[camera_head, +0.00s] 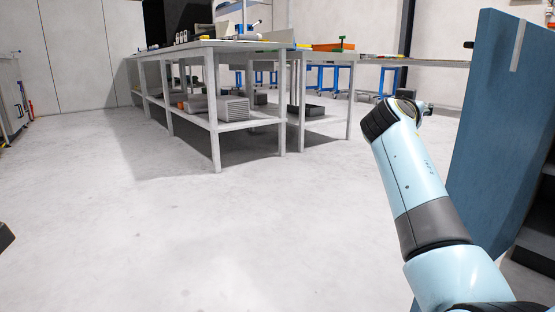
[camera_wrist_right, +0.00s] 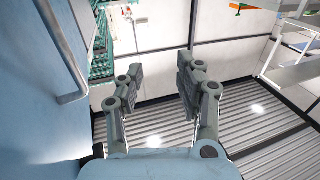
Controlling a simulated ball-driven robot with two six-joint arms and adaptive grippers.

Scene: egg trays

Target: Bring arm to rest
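My right arm reaches up from the lower right in the head view, with its elbow or wrist bend beside a blue cabinet door (camera_head: 500,120). My right gripper is not clearly visible there. In the right wrist view my right gripper (camera_wrist_right: 160,85) has its two fingers apart with nothing between them. The blue door (camera_wrist_right: 40,80) with its handle stands close on the left of that view. My left gripper is not in view; only a small dark piece shows at the left edge of the head view, and I cannot tell what it is.
A grey workbench (camera_head: 205,48) with a lower shelf stands at the back centre. Grey trays (camera_head: 236,109) lie on the shelf. The floor (camera_head: 180,230) in front is clear. Green racks (camera_wrist_right: 103,50) show in the right wrist view, beyond the door.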

